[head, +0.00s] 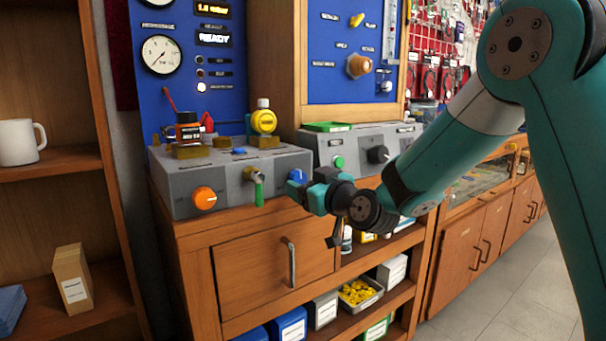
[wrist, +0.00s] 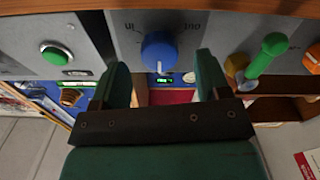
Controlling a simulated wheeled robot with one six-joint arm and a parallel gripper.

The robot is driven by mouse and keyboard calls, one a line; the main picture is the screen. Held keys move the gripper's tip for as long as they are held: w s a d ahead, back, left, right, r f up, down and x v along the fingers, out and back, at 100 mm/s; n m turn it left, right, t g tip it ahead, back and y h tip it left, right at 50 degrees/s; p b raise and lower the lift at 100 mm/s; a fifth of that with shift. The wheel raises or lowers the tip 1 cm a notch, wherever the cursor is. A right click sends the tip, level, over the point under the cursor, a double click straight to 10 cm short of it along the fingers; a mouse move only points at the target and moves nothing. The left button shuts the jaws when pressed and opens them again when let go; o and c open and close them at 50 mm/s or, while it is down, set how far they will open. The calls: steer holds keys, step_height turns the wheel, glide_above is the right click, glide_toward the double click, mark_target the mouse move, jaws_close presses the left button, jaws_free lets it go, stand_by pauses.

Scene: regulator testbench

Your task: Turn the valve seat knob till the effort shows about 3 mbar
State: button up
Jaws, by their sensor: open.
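A blue knob (wrist: 158,52) with a white pointer line sits on a grey panel in the wrist view, with "in" and "out" marked beside it; I take it as the valve seat knob. The wrist picture is upside down. In the head view the blue knob (head: 297,175) shows at the right end of the grey bench box. My gripper (wrist: 160,72) is open, one finger to each side of the knob; I cannot tell whether they touch it. It also shows in the head view (head: 299,186). A lit display (head: 211,9) appears to read 1.0, its unit blurred.
Beside the blue knob are a green-handled lever (head: 258,187) and an orange knob (head: 204,198). A second grey box (head: 350,140) with a green button and black knob stands to the right. A pressure gauge (head: 161,55) and a READY display (head: 213,38) are above.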

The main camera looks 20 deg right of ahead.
steer(key=shift+x, duration=1.05)
steer(key=c, duration=0.9)
